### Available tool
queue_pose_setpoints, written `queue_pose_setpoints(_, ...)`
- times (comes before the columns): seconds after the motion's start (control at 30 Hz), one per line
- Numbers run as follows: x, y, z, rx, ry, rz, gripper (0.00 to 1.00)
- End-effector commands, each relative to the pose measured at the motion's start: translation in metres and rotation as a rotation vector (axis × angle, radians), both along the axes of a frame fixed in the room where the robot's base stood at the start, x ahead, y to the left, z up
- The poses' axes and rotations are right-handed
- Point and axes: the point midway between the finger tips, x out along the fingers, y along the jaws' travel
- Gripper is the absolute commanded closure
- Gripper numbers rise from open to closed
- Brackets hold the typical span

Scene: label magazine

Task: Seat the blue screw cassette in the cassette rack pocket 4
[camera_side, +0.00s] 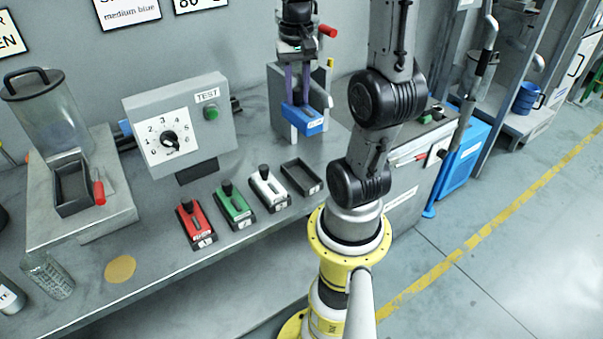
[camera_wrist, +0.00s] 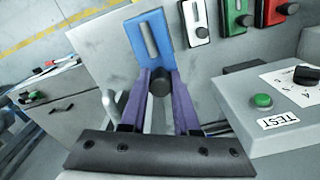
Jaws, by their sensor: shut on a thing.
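The blue cassette (camera_side: 304,122) is in my gripper (camera_side: 298,98). In the wrist view, the purple fingers (camera_wrist: 161,92) are shut on the dark knob of the blue cassette (camera_wrist: 150,42). In the side view the cassette is at the front of a grey upright holder (camera_side: 285,118); I cannot tell whether they touch. The fourth rack pocket (camera_side: 301,177) is an empty dark tray, in front of and below the cassette. The red (camera_side: 195,224), green (camera_side: 234,205) and white (camera_side: 268,189) cassettes sit in the other pockets of the row, to its left.
A grey test box (camera_side: 180,130) with a dial and green button stands behind the row. A raised block with a dark bin (camera_side: 73,188) and a clear jar is at the left.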

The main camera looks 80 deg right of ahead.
Motion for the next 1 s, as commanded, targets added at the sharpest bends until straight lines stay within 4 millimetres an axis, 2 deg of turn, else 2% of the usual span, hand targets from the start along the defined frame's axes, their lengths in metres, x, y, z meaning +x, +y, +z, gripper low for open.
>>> queue_pose_setpoints(0.03,-0.001,0.002,-0.022,0.008,0.005,0.000,1.00)
queue_pose_setpoints(0.1,-0.001,0.001,-0.046,0.007,0.005,0.000,1.00)
queue_pose_setpoints(0.23,0.000,0.001,-0.078,0.003,0.002,0.000,1.00)
queue_pose_setpoints(0.6,0.000,0.000,-0.131,0.001,0.000,0.000,1.00)
queue_pose_setpoints(0.77,0.001,-0.001,-0.144,-0.001,0.000,0.000,1.00)
queue_pose_setpoints(1.0,0.001,-0.001,-0.175,-0.001,0.000,0.000,1.00)
